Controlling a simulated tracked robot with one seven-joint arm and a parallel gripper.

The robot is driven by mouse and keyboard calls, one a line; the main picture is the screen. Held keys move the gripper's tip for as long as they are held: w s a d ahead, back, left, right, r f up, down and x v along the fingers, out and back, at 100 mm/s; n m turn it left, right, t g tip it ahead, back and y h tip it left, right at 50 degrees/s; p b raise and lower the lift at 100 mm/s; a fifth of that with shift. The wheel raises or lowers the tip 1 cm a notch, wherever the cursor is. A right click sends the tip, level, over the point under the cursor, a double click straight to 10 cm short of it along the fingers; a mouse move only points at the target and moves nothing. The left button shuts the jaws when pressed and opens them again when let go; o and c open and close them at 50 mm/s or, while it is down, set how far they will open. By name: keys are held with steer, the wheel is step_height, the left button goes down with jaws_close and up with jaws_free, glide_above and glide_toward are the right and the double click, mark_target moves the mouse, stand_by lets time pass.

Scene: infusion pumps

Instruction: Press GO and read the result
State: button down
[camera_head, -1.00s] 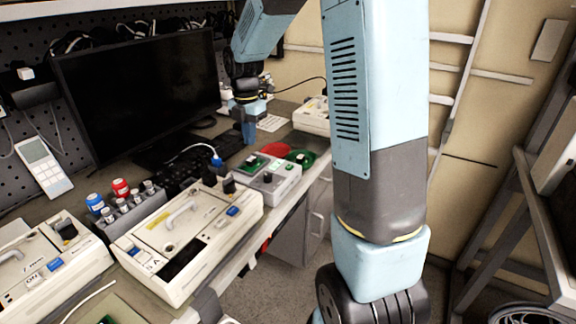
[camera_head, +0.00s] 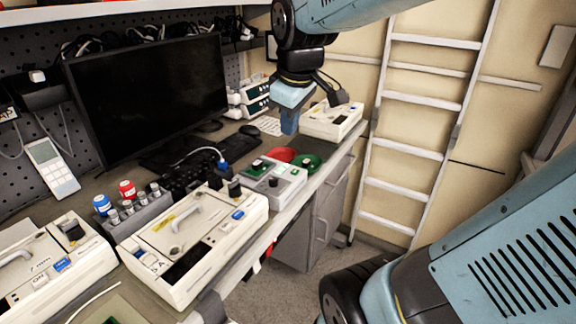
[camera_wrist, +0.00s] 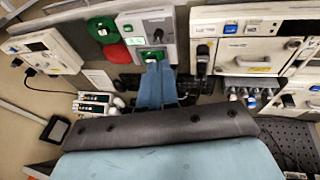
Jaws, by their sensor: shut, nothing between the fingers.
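A small grey tester box (camera_head: 290,190) sits near the bench's front edge, right of the nearest large pump. Its top has a green part with a white piece, a dark round part and small buttons. In the wrist view the box (camera_wrist: 168,22) is at top centre, with a green part at its lower edge. My gripper (camera_head: 289,130) is shut and empty, pointing down in the air above the far part of the bench. In the wrist view its fingertips (camera_wrist: 153,64) overlap the box's near edge; contact cannot be told.
A red dish (camera_head: 281,154) and a green dish (camera_head: 306,162) lie beyond the box. Cream pumps stand nearby (camera_head: 215,225), at left (camera_head: 40,275) and at the far end (camera_head: 338,118). A dark monitor (camera_head: 150,95) and keyboard are behind. A ladder leans at right.

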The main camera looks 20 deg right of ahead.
steer(key=s+m+t, duration=0.1)
steer(key=s+m, duration=0.6)
steer(key=s, duration=0.1)
steer(key=shift+d+r+t, duration=0.2)
steer(key=shift+d+t, duration=0.1)
steer(key=shift+d, duration=0.05)
steer(key=shift+s+d, duration=0.1)
